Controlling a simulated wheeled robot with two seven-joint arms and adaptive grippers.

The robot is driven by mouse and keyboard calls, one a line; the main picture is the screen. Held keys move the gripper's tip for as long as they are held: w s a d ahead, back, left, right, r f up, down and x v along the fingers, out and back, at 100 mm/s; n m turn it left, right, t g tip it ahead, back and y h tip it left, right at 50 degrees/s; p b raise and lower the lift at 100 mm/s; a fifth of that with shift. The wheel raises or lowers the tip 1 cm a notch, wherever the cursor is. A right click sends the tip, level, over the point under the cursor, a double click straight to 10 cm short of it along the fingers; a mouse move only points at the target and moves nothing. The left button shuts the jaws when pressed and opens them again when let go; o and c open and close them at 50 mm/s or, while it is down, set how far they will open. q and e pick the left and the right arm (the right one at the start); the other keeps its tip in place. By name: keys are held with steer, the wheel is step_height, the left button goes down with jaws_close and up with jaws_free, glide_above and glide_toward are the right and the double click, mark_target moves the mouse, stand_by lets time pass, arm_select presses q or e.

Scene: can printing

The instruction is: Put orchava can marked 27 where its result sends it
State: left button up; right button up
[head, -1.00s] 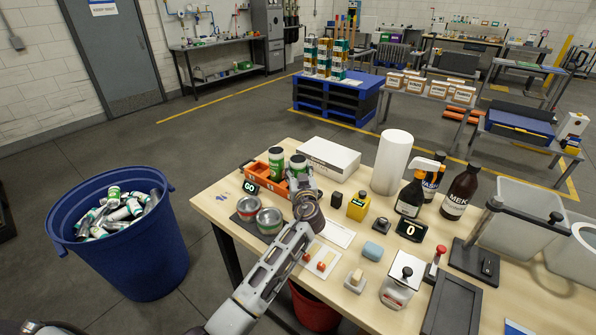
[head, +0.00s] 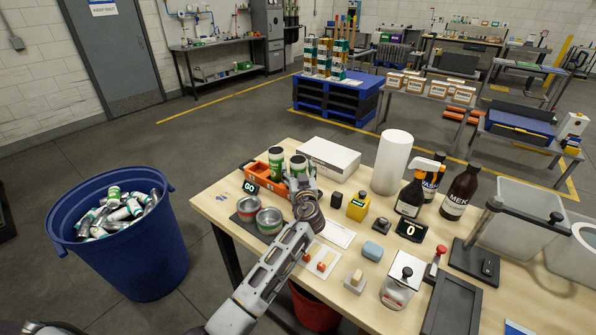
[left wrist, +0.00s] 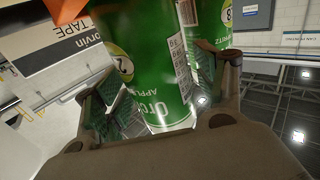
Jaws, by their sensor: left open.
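Two green cans stand in the orange rack (head: 262,171) behind the GO sign (head: 250,187): a left can (head: 276,160) and a right can (head: 298,163). My left gripper (head: 303,181) is at the right can, open. In the left wrist view a green can (left wrist: 155,60) with "APPLE" lettering stands between the fingers of the left gripper (left wrist: 164,90). A "2" shows on its round badge; the rest of the number is cut off. A second green can (left wrist: 222,14) with an "8" on its badge is behind it. My right gripper is not in view.
A white box (head: 328,158) lies just behind the rack. A yellow container (head: 358,206) and a paper roll (head: 391,162) are to the right. A blue bin (head: 120,262) of cans stands left of the table.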

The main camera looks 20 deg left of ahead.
arm_select(q)
steer(key=b+v, duration=0.2)
steer(key=v, duration=1)
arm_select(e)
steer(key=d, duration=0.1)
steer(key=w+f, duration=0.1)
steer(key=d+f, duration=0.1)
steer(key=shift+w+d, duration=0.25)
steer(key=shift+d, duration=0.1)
arm_select(q)
steer(key=shift+r, duration=0.1)
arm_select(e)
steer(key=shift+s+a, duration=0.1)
